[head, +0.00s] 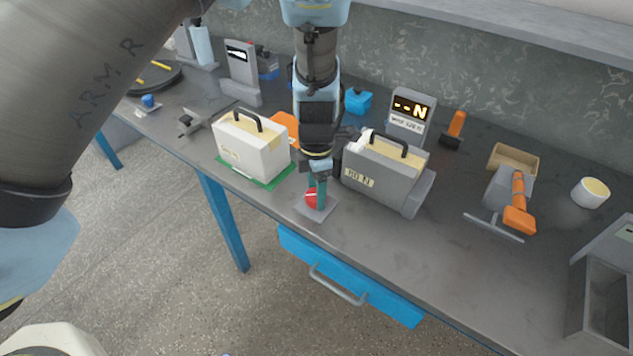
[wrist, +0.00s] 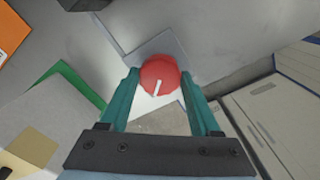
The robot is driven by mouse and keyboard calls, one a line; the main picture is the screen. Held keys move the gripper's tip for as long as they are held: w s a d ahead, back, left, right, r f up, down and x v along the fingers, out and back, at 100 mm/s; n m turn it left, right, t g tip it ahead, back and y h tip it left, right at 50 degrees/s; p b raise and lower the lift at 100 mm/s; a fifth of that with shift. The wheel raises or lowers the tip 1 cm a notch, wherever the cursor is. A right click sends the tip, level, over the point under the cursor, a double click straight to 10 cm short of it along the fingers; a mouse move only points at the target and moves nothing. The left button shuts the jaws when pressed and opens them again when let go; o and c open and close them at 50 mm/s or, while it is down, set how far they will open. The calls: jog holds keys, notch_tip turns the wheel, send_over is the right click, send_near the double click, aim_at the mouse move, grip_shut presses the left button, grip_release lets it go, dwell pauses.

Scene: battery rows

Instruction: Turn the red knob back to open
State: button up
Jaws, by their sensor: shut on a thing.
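The red knob (head: 312,199) sits on a small grey plate (head: 318,210) near the front edge of the workbench. In the wrist view the knob (wrist: 159,75) is a round red cap with a white pointer line, which slants down and slightly left in that picture. My gripper (head: 317,192) points down over the knob. In the wrist view its two teal fingers (wrist: 160,92) stand on either side of the knob and are shut on it. The finger partly hides the knob in the head view.
A white case (head: 252,150) on a green mat (head: 262,180) stands close left of my gripper. A grey case (head: 378,175) stands close right, before a display (head: 408,110). A blue drawer (head: 350,280) with a handle is below the bench edge. An orange-handled tool (head: 518,205) lies further right.

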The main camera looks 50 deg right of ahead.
jog(key=n+p, duration=0.1)
jog(key=n, duration=0.1)
jog(key=n+p, duration=0.2)
jog(key=shift+r+n, duration=0.2)
jog(key=shift+n, duration=0.1)
jog(key=shift+f+n+p, duration=0.15)
jog(key=shift+n+p, duration=0.6)
jog(key=shift+n, duration=1.75)
jog(key=o, duration=1.4)
notch_tip(320, 180, up, 11)
jog(key=b, duration=0.2)
jog(key=shift+f+b, duration=0.15)
jog(key=shift+b, duration=0.2)
